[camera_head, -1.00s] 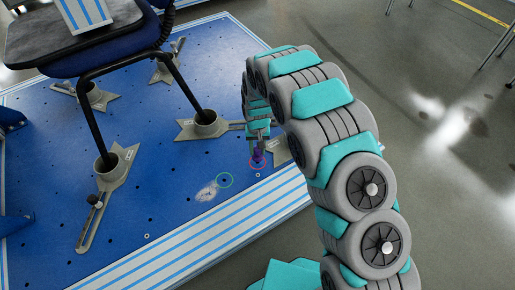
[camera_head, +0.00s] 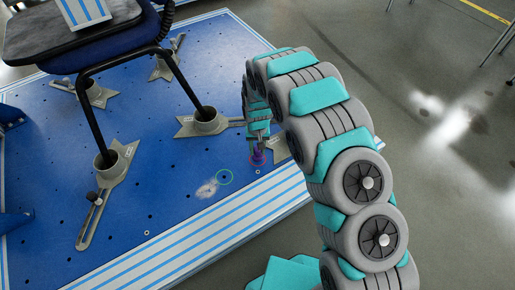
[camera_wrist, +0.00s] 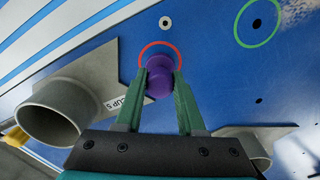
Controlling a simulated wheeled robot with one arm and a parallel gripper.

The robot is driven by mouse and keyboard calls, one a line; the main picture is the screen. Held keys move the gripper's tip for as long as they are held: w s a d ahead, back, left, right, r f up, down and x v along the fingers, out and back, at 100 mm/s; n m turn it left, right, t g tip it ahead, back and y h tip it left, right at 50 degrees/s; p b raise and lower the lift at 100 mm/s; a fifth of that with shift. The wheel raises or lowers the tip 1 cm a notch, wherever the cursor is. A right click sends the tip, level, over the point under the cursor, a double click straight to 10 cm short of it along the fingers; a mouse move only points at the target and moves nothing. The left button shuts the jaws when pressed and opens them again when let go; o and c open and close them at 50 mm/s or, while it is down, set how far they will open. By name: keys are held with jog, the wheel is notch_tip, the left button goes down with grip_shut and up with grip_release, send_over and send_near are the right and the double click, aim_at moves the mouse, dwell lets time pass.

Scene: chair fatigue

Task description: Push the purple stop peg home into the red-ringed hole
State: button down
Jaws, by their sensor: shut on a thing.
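The purple stop peg (camera_wrist: 159,78) is between the fingertips of my gripper (camera_wrist: 160,88) in the wrist view. My gripper is shut on it. The red ring (camera_wrist: 143,52) on the blue plate surrounds the peg's far side in the wrist view; the hole inside it is hidden by the peg. In the head view the peg (camera_head: 257,157) stands roughly upright at the red ring, below my gripper (camera_head: 258,146). I cannot tell how deep the peg sits.
A green ring (camera_wrist: 279,22) with an open hole lies right of the red ring in the wrist view. Grey cup clamps (camera_wrist: 60,108) flank the gripper, one on each side. A chair (camera_head: 85,40) stands on the blue plate (camera_head: 150,200) at the left in the head view.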

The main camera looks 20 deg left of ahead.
jog(key=shift+f, duration=0.6)
jog(key=shift+c, duration=2.2)
grip_release()
notch_tip(320, 180, up, 7)
jog(key=shift+r, duration=0.35)
